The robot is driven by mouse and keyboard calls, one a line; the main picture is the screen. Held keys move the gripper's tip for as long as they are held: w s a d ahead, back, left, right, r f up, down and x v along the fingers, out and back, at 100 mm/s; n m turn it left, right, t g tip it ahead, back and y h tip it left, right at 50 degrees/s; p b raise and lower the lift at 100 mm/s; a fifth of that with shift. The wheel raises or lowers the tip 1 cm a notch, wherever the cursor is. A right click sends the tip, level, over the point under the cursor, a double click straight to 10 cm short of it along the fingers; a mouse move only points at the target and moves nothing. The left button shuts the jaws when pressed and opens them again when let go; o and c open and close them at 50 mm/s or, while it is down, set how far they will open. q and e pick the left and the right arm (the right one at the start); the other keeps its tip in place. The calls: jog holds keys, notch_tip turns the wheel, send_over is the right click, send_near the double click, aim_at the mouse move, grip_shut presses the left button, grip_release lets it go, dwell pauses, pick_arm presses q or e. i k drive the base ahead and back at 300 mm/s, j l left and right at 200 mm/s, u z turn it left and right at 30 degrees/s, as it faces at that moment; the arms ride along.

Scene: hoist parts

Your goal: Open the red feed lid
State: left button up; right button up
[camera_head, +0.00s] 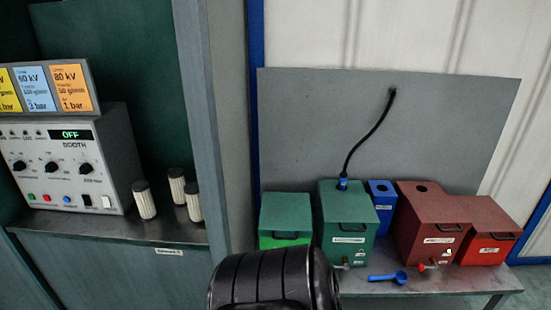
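The red feed box (480,252) stands at the right end of the low bench. Its dark red lid (482,215) lies shut on top, with a black handle (500,236) on the front face. A taller dark red hopper (425,222) with a round hole in its top stands directly left of it. Neither of my grippers shows in the head view. A black ribbed part at the bottom middle hides some of the bench's front left.
The bench (440,282) also holds a green feed box (287,215), a green hopper (347,215) with a black hose, a blue box (381,192) and a blue scoop (388,277). A grey panel (320,120) stands behind. The booth control unit (75,165) and several filters are left.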

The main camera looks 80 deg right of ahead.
aim_at(442, 212)
jog(key=z, duration=4.15)
jog(key=i, duration=0.05)
